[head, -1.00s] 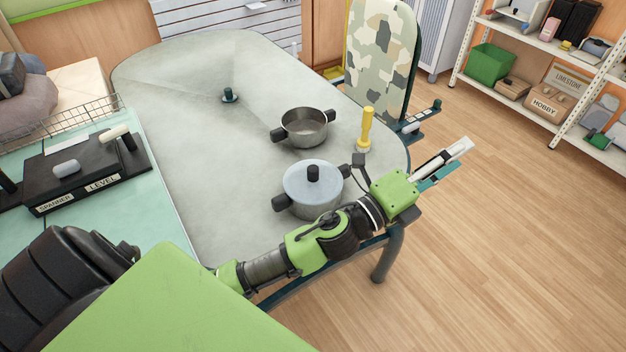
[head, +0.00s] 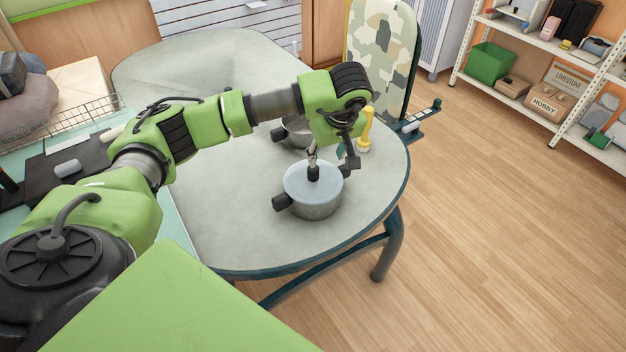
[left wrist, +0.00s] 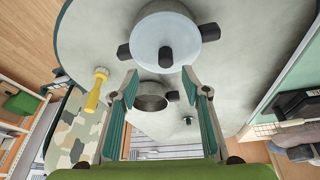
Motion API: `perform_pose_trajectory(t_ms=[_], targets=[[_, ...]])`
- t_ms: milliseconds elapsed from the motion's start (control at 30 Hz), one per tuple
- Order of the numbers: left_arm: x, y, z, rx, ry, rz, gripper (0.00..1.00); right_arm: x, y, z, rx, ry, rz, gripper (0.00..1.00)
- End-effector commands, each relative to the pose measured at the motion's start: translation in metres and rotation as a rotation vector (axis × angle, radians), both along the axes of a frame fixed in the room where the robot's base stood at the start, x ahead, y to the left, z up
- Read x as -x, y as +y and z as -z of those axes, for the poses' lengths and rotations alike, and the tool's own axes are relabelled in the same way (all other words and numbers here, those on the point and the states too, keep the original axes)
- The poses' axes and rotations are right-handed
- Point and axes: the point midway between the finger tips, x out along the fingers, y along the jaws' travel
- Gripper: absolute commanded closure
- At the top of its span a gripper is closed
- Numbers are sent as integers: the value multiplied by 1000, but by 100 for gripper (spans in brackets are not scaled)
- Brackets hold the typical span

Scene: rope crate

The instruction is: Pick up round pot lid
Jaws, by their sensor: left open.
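The round pot lid (head: 331,181) is pale grey-blue with an upright black knob (head: 313,174). It lies on a metal pot (head: 318,211) with black handles near the table's front edge. My left gripper (head: 313,153) points down just above the knob, open and empty. In the left wrist view the lid (left wrist: 150,40) and its knob (left wrist: 166,58) lie just past the spread fingertips of my left gripper (left wrist: 160,74). I cannot tell whether a finger touches the knob. My right gripper is not in view.
A second, lidless pot (left wrist: 150,97) stands behind, partly hidden by my left arm in the head view. A yellow upright object (head: 367,128) stands to its right. A small dark green item (left wrist: 187,119) is farther back. The grey table (head: 230,220) is clear around the lidded pot.

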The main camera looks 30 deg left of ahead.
Motion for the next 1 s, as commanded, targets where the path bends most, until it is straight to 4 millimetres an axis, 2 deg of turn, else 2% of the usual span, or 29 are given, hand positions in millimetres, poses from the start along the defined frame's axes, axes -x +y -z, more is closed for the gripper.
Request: perform_pose_trajectory(t_ms=[100,400,500,800,1000], targets=[[-1,16,5,-44,4,-9,57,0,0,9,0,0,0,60],[-13,32,57,-43,5,-10,57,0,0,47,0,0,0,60],[-16,36,67,-42,5,-9,57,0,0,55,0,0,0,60],[-20,42,79,-41,4,-9,57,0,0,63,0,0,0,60],[-26,53,101,-41,5,-10,57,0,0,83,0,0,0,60]])
